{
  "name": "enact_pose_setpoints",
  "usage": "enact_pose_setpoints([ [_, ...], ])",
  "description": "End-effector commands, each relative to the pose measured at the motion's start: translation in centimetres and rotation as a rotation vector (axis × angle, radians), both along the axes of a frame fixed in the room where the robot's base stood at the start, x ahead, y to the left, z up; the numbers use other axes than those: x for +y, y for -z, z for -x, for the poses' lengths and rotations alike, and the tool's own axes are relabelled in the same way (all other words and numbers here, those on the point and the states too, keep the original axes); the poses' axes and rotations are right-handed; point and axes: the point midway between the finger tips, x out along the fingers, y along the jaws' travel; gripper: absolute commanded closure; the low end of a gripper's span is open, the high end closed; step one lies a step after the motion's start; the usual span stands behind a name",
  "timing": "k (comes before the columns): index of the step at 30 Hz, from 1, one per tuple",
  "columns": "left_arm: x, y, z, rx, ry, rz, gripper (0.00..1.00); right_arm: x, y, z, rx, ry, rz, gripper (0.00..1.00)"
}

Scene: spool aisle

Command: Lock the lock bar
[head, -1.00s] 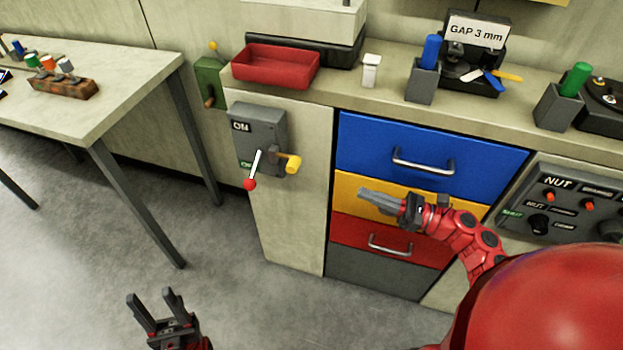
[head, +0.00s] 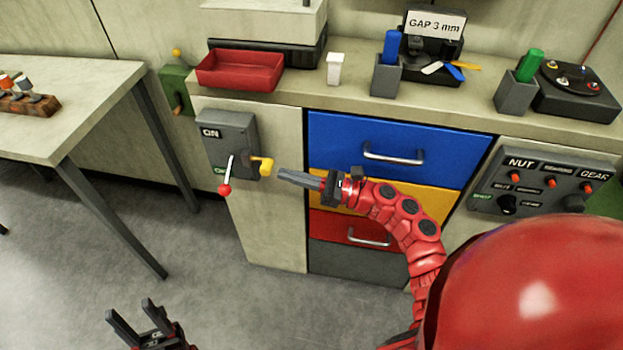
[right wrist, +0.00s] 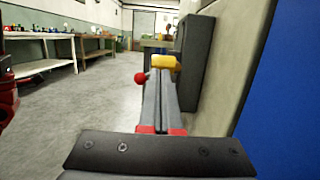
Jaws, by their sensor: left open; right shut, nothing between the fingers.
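A grey switch box (head: 228,138) labelled "ON" is fixed to the cabinet front. A lever with a red ball (head: 225,189) hangs downward on it. A yellow-ended bar (head: 264,166) sticks out of its right side; I take it to be the lock bar. My right gripper (head: 282,174) is shut and empty, its tips just right of the yellow end, apparently a small gap away. In the right wrist view the yellow end (right wrist: 163,62) and red ball (right wrist: 141,78) appear beyond the finger tips. My left gripper (head: 133,317) is open and empty, low over the floor.
Blue (head: 400,150), yellow and red drawers lie behind my right arm, with protruding handles. A red tray (head: 240,70) and a white container (head: 334,69) stand on the counter above. A workbench (head: 60,110) is at left. Open floor lies below the box.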

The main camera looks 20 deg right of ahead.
Motion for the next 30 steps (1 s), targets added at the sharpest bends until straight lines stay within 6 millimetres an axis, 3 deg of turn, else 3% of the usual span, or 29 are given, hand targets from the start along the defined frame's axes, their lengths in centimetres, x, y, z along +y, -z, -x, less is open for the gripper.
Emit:
enact_pose_setpoints([
  [6,0.0,-0.1,0.0,0.0,0.0,0.0,0.5,1.0,-0.3,-0.8,0.001,0.001,-0.001,1.0],
  [16,0.0,-0.1,0.0,0.0,0.0,0.0,0.5,1.1,-0.2,-0.8,0.001,0.001,-0.001,1.0],
  [25,0.0,3.3,0.0,0.0,0.0,0.0,0.5,4.1,0.4,-2.8,-0.002,-0.005,0.002,1.0],
  [30,0.0,3.1,0.0,0.0,0.0,0.0,0.5,4.5,-0.3,-3.2,-0.001,-0.001,-0.001,1.0],
])
